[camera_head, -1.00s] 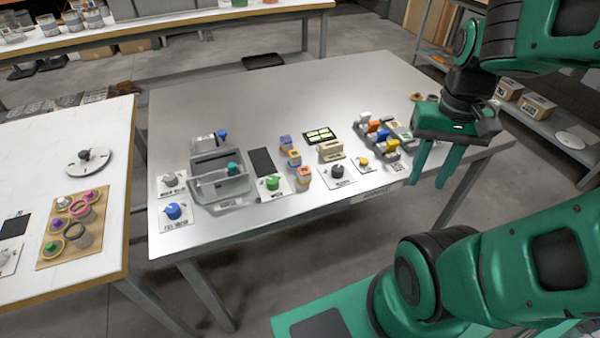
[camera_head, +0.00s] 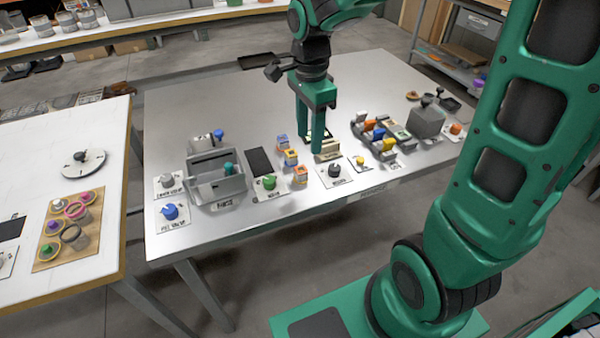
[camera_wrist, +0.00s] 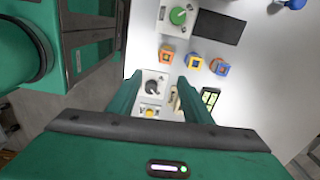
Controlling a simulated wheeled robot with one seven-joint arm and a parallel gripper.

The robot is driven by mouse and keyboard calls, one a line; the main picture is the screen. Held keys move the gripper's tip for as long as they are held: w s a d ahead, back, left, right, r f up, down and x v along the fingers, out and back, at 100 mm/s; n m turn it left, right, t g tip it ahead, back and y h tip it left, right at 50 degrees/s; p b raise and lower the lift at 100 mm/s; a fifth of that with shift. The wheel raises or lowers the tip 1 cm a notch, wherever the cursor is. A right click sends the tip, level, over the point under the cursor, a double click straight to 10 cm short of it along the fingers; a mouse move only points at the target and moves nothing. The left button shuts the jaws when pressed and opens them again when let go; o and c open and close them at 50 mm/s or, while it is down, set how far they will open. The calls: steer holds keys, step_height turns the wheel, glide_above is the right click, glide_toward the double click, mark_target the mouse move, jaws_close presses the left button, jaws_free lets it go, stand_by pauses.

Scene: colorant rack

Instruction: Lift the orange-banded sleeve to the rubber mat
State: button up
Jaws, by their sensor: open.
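Three small block-like sleeves stand in a row near the middle of the table. The front one (camera_head: 300,174) shows an orange top in the wrist view (camera_wrist: 167,53). The middle sleeve (camera_head: 291,158) and the back sleeve (camera_head: 283,142) show blue with yellow or orange; which band belongs to which is hard to tell. A flat black mat (camera_head: 260,162) lies left of the row; it also shows in the wrist view (camera_wrist: 218,27). My gripper (camera_head: 309,138) is open and empty, pointing down above the table, just right of the sleeves and apart from them.
A grey bin (camera_head: 218,190) stands left of the mat. A green knob (camera_head: 269,182) and a black knob (camera_head: 334,170) flank the row on cards. A beige holder (camera_head: 327,152) stands below my fingers. A rack of coloured blocks (camera_head: 378,135) is to the right. The back of the table is clear.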

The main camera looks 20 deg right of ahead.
mark_target(301, 170)
steer(key=shift+m, duration=0.3)
steer(key=f, duration=0.3)
steer(key=a+f, duration=0.1)
steer(key=f, duration=0.3)
steer(key=w+f, duration=0.1)
steer(key=f, duration=0.3)
steer(key=shift+w+a+f, duration=0.1)
steer(key=shift+a, duration=0.15)
steer(key=c, duration=1.1)
